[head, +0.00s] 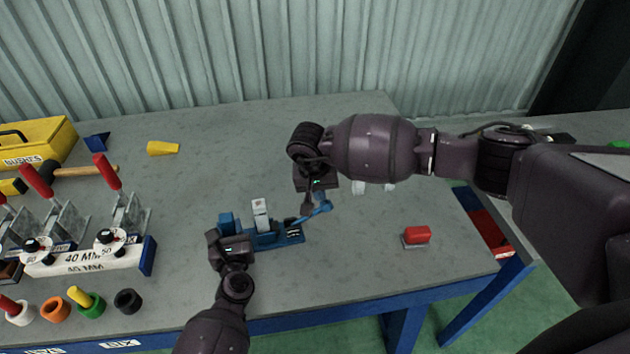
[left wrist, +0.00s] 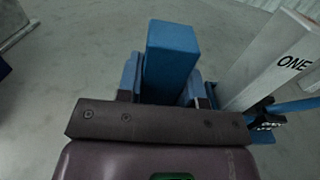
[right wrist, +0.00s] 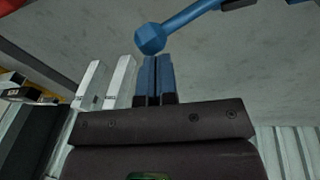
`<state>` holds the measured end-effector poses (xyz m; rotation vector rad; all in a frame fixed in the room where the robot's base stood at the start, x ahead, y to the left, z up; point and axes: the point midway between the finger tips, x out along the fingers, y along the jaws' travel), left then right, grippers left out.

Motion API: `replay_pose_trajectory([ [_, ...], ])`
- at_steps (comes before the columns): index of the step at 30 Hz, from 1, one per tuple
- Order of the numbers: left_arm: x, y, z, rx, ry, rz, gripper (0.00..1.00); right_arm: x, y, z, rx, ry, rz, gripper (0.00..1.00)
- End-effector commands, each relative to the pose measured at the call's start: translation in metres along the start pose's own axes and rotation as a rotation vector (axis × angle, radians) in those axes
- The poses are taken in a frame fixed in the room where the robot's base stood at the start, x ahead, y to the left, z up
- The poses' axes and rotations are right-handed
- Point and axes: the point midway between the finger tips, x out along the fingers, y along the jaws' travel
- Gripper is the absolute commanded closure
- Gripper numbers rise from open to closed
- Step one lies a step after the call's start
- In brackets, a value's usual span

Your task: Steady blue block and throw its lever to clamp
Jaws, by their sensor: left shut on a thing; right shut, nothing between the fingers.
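The blue block (head: 226,220) is part of a small blue fixture (head: 266,240) on the grey table. My left gripper (head: 230,243) is shut on the block, which also stands between the fingers in the left wrist view (left wrist: 172,60). A white upright post labelled ONE (left wrist: 270,62) rises beside the block. The blue lever (head: 312,213) slants up from the fixture's right end and ends in a knob (head: 325,205). My right gripper (head: 308,207) is shut and empty close to the knob. In the right wrist view the knob (right wrist: 150,38) sits just beyond the shut fingertips (right wrist: 155,65).
Clamps with red handles (head: 122,195) and a 40 MM block (head: 85,260) stand at the left. Coloured rings (head: 90,303) lie in front of them. A red block (head: 416,235) sits at the right.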

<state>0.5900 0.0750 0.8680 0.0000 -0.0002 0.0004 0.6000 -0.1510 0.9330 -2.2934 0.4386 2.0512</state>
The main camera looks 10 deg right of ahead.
Motion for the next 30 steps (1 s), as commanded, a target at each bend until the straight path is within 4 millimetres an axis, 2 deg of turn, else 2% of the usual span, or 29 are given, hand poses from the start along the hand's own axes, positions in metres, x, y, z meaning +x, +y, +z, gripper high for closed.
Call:
replay_pose_trajectory([
  [14,0.0,0.0,0.0,0.001,0.0,0.0,1.0,0.003,0.003,0.0,0.002,-0.002,-0.012,1.0],
  [24,0.0,0.0,0.0,0.0,0.0,0.0,1.0,0.021,0.015,-0.001,0.017,-0.042,-0.169,1.0],
  [30,0.0,0.0,0.0,0.0,0.0,0.0,1.0,0.024,0.016,0.0,0.019,-0.048,-0.203,1.0],
])
